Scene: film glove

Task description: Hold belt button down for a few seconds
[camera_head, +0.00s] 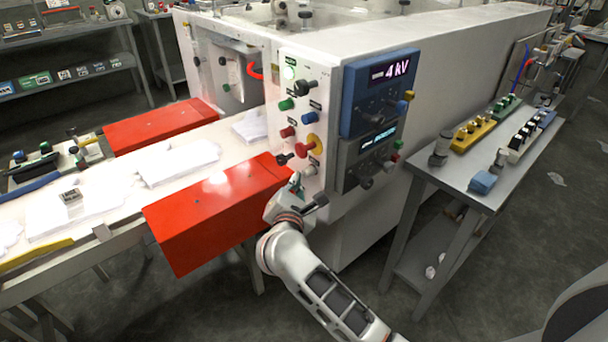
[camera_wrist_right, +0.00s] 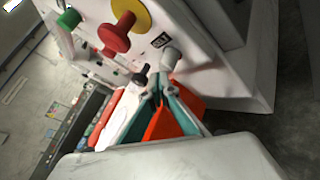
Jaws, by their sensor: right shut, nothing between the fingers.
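The white control panel (camera_head: 300,120) on the machine's front carries several coloured buttons and knobs. Low on the panel are a black knob (camera_head: 283,158) and a pale grey button (camera_head: 310,170). In the right wrist view the pale button (camera_wrist_right: 170,58) is just beyond my fingertips, with the black knob (camera_wrist_right: 140,76) to its left. My right gripper (camera_head: 296,182) is shut and empty at the panel's lower edge; it also shows in the wrist view (camera_wrist_right: 160,92). I cannot tell whether the tips touch the pale button. My left gripper is not in view.
A red-and-yellow mushroom button (camera_head: 313,144) and a red button (camera_head: 287,132) sit just above. Blue (camera_head: 380,92) and grey modules stand right. A side table (camera_head: 455,178) holds small devices.

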